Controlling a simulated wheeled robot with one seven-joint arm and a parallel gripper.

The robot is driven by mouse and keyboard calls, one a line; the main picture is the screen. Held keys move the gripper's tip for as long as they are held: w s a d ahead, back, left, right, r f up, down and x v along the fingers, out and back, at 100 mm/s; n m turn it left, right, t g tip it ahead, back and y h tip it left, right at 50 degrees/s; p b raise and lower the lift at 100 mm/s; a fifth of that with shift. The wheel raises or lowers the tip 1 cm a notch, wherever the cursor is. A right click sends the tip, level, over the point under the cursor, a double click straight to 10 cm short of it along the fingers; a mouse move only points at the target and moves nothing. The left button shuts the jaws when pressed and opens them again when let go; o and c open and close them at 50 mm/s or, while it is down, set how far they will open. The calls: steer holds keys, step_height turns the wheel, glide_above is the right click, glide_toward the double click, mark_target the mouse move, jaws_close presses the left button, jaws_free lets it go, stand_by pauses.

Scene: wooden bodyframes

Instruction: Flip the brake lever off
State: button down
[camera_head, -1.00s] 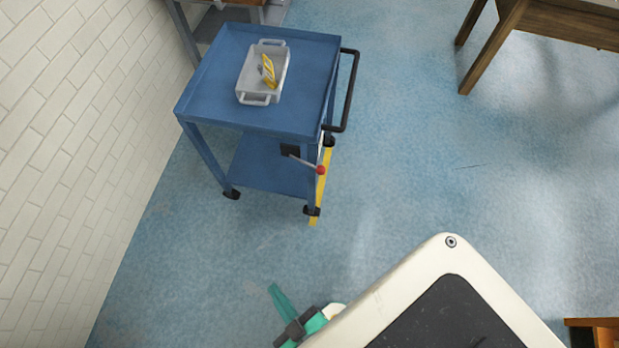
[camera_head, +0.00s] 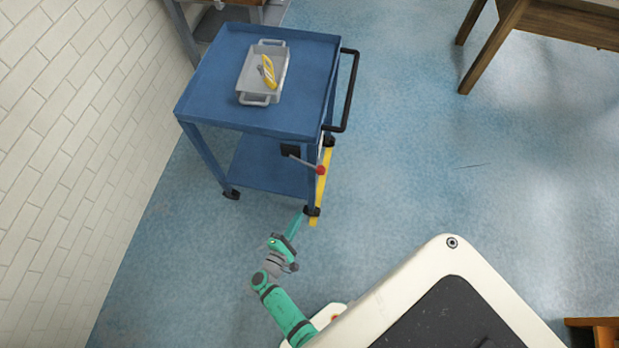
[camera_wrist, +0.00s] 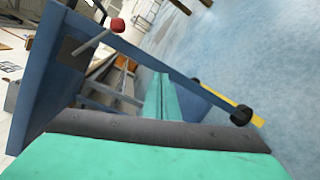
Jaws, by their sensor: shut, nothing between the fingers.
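The brake lever (camera_head: 303,162) is a thin grey rod with a red knob (camera_head: 320,170), fixed to a dark plate on the near right side of the blue cart (camera_head: 215,85). In the wrist view the lever (camera_wrist: 93,43) and its red knob (camera_wrist: 117,25) show at the upper left, tilted up to the right. My gripper (camera_head: 299,218) is green, shut and empty, in front of the cart near its front right caster and below the lever. In the wrist view my gripper's fingers (camera_wrist: 161,98) point forward, to the right of and below the knob, apart from it.
A grey tray (camera_head: 246,86) with a yellow-handled tool (camera_head: 268,72) sits on the cart top. A black handle (camera_head: 350,90) sticks out on the cart's right. A yellow floor strip (camera_head: 320,190) runs along that side. A white brick wall (camera_head: 70,130) stands left; floor in front is clear.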

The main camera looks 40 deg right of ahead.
mark_target(308, 164)
steer(key=w+r+n+t+h, duration=0.1)
steer(key=w+r+h, duration=0.1)
steer(key=w+r, duration=0.3)
steer(key=shift+r+h, duration=0.15)
steer(key=shift+h, duration=0.25)
steer(key=shift+w+d, duration=0.1)
steer(key=shift+w, duration=0.05)
steer(key=w+d+r, duration=0.2)
steer(key=d+r, duration=0.1)
steer(key=d, duration=0.8)
steer(key=shift+r, duration=0.1)
